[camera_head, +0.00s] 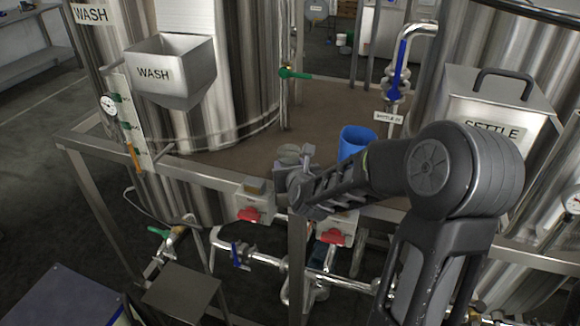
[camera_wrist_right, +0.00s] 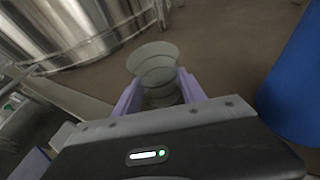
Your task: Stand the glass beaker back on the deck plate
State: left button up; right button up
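The clear glass beaker (camera_head: 289,154) is at the front edge of the brown deck plate (camera_head: 235,158), at my right gripper (camera_head: 294,166). In the right wrist view the beaker (camera_wrist_right: 154,62) sits between the two pale purple fingers (camera_wrist_right: 158,90), which touch it on both sides. The right gripper looks shut on it. The beaker's lower part is partly hidden by the gripper. I cannot tell whether its base touches the deck or hangs just above it. My left gripper is not in view.
A blue container (camera_head: 357,141) stands on the deck right of the beaker; it also fills the right edge of the wrist view (camera_wrist_right: 297,85). Steel tanks with the wash hopper (camera_head: 170,72) and settle box (camera_head: 492,125) flank the deck. Bare deck lies behind the beaker.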

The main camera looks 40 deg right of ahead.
jog(key=o, duration=0.4)
jog(key=shift+c, duration=0.2)
jog(key=shift+r, duration=0.1)
jog(key=shift+r+p, duration=0.1)
jog(key=shift+p, duration=0.2)
jog(key=shift+s+a, duration=0.1)
jog(key=shift+s, duration=0.05)
jog(key=b+v, duration=0.1)
jog(key=v, duration=0.7)
jog(key=shift+r, duration=0.1)
jog(key=s+b, duration=0.2)
jog(key=b, duration=0.1)
jog(key=shift+a, duration=0.15)
jog(key=shift+s+a+r+b, duration=0.55)
jog(key=shift+r+b, duration=0.05)
jog(key=shift+b, duration=0.2)
